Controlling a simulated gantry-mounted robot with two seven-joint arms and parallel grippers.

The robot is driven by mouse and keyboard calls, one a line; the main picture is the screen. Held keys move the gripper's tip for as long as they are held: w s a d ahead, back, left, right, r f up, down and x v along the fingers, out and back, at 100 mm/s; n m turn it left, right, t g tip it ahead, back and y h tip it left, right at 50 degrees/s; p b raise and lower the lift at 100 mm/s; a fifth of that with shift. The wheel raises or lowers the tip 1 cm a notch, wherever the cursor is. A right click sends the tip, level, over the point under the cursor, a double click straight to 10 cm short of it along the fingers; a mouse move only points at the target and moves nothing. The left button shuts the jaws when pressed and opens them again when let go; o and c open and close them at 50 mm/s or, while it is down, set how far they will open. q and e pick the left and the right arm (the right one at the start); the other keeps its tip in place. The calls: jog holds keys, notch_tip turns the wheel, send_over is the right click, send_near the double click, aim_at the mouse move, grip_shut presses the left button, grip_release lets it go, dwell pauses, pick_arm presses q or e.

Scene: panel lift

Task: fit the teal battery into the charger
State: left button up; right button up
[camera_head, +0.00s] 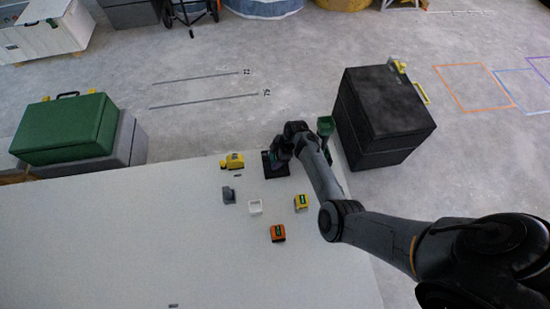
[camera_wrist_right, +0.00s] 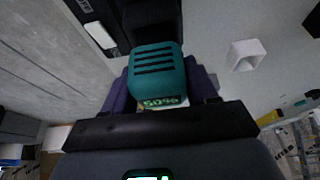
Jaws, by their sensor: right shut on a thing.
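The teal battery (camera_wrist_right: 156,66), a block with dark slots on its face and a lit readout, sits between the purple fingers of my right gripper (camera_wrist_right: 160,88) in the right wrist view. The gripper is shut on it. A black block (camera_wrist_right: 152,20), likely the charger, lies just beyond the battery. I cannot tell whether they touch. In the head view my right gripper (camera_head: 279,159) is over a dark, square-based unit (camera_head: 282,172) near the table's far edge. The arm hides most of the battery there. My left gripper is in neither view.
On the white table (camera_head: 130,240) stand a yellow device (camera_head: 232,161), a grey holder (camera_head: 228,195), a white open box (camera_head: 255,207), a yellow battery (camera_head: 301,203) and an orange one (camera_head: 278,233). A dark green container (camera_head: 325,126) stands by the far edge. The table's left is mostly clear.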

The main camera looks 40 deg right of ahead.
jog(key=shift+f, duration=0.3)
jog(key=shift+f+b, duration=0.4)
jog(key=shift+f, duration=0.2)
dwell(1.1)
jog(key=o, duration=1.2)
jog(key=shift+o, duration=0.2)
